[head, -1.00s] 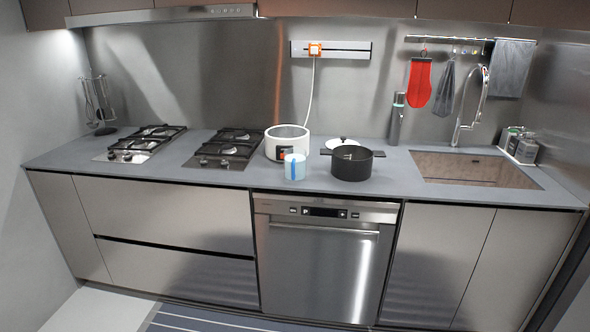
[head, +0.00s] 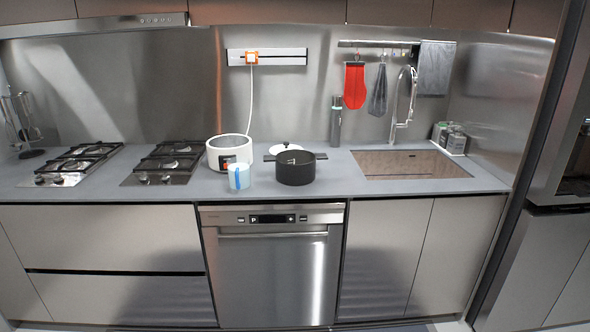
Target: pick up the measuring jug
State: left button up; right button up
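The measuring jug (head: 238,177) looks like a small pale translucent cup with a blue stripe on its side. It stands upright on the grey counter (head: 330,190), near the front edge, above the left end of the dishwasher. It is in front of the white cooker and left of the black pot. Neither of my grippers shows in the head view.
A white rice cooker (head: 229,151) stands just behind the jug. A black pot (head: 295,168) is to its right, with a white lid (head: 285,146) behind it. Gas hobs (head: 164,162) lie left; the sink (head: 408,164) is right. The dishwasher (head: 272,265) is below.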

aim_at(238, 168)
jog(key=i+j, duration=0.2)
jog(key=i, duration=0.35)
jog(key=i+j, duration=0.2)
jog(key=i, duration=0.35)
